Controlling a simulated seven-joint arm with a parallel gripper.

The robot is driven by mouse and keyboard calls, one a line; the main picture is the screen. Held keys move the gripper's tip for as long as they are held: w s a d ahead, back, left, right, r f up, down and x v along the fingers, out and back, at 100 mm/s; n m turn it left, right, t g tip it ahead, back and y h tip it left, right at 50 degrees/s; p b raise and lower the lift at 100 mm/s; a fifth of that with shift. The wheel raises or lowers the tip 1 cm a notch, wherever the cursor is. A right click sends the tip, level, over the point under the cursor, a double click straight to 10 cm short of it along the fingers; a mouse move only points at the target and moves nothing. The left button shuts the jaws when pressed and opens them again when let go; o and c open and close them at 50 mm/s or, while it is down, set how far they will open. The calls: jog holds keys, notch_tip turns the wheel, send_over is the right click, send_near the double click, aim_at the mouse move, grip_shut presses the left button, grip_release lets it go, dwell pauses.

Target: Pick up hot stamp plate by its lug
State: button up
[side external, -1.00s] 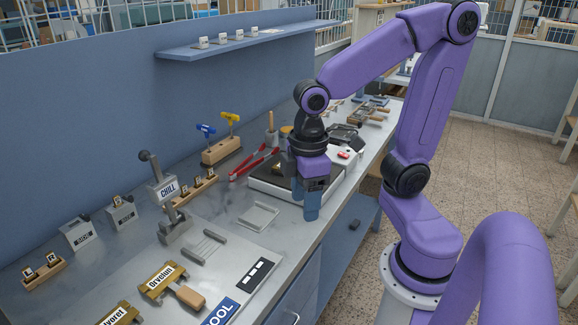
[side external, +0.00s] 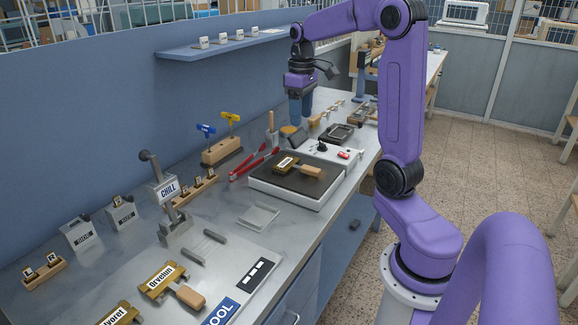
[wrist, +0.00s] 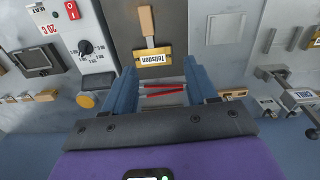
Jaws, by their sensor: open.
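A brass stamp plate (side external: 286,163) with a white name label lies on the dark top of the heater (side external: 258,178). A wooden lug (side external: 312,171) sticks out from it toward the bench's front edge. In the wrist view the plate (wrist: 152,61) shows just beyond the fingertips, with the lug (wrist: 146,20) pointing to the top of the picture. My gripper (side external: 300,122) is open and empty, pointing down, raised behind the heater near the wall side. In the wrist view my gripper's (wrist: 160,70) two blue fingers stand apart.
Red-handled tongs (side external: 255,163) lie left of the heater. Two more labelled brass plates (side external: 163,279) (side external: 119,314) lie at the front left. A CHILL-marked stand (side external: 170,200), an empty shallow tray (side external: 259,216) and a wooden tool block (side external: 221,151) are also on the bench.

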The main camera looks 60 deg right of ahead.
jog(key=d, duration=0.2)
send_near(305, 166)
jog(key=shift+m, duration=0.3)
notch_tip(305, 166, down, 9)
jog(key=shift+s+a+r, duration=0.1)
jog(key=shift+r, duration=0.05)
dwell(0.3)
jog(key=shift+r, duration=0.1)
grip_shut()
